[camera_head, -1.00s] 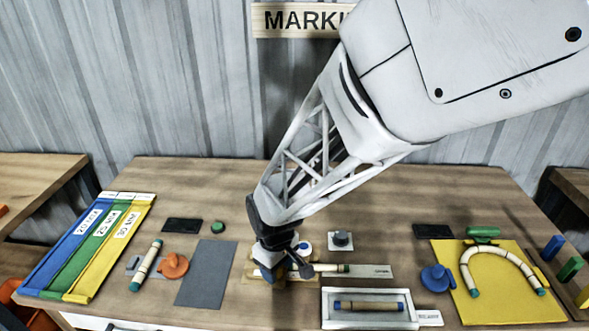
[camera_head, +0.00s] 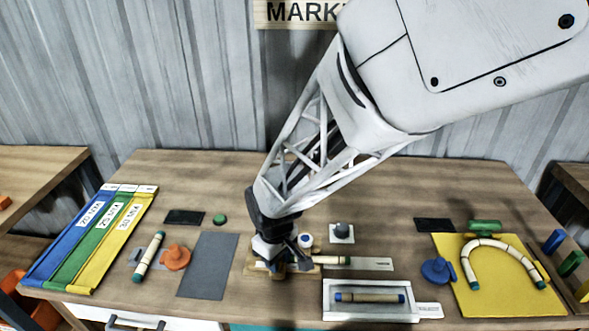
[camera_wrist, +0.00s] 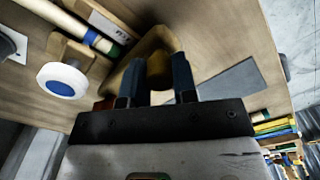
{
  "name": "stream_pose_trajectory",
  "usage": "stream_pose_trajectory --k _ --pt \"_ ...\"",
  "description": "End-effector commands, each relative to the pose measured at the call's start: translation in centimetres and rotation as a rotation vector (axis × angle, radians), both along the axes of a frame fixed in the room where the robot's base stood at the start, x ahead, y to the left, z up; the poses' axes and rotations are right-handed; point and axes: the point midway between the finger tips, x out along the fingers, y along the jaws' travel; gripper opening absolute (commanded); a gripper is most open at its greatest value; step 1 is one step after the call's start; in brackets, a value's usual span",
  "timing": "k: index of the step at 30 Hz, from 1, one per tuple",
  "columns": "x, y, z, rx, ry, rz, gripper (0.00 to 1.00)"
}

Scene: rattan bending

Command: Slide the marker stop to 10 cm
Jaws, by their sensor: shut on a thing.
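My gripper (camera_head: 280,266) is down at the wooden marking fixture (camera_head: 250,268) in the middle of the table. In the wrist view its two dark fingers (camera_wrist: 157,85) are shut on a small yellow-brown block, the marker stop (camera_wrist: 158,66). The stop is mostly hidden behind my gripper in the head view. A rattan pole (camera_head: 335,260) with a green end lies along the fixture to the right of my gripper. It also shows at the upper left of the wrist view (camera_wrist: 75,22). The stop's reading on a scale cannot be made out.
A white knob with a blue centre (camera_head: 306,240) stands just behind the fixture. A white tray (camera_head: 370,312) with a blue-ended rod is at front right. A grey mat (camera_head: 208,266) lies to the left, and a yellow board (camera_head: 500,296) with a bent rattan piece to the right.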

Motion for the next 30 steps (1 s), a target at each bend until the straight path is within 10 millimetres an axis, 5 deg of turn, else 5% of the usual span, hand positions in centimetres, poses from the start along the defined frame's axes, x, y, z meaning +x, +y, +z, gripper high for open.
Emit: stream_pose_trajectory --k 13,25,26,30 --pt "0.0 5.3 0.0 0.000 -0.001 0.003 0.00" --pt "0.0 6.1 0.1 0.003 -0.002 0.001 0.00" --pt "0.0 6.1 0.1 0.003 -0.002 0.001 0.28" --pt "0.0 6.0 0.1 0.002 -0.002 0.001 0.49"
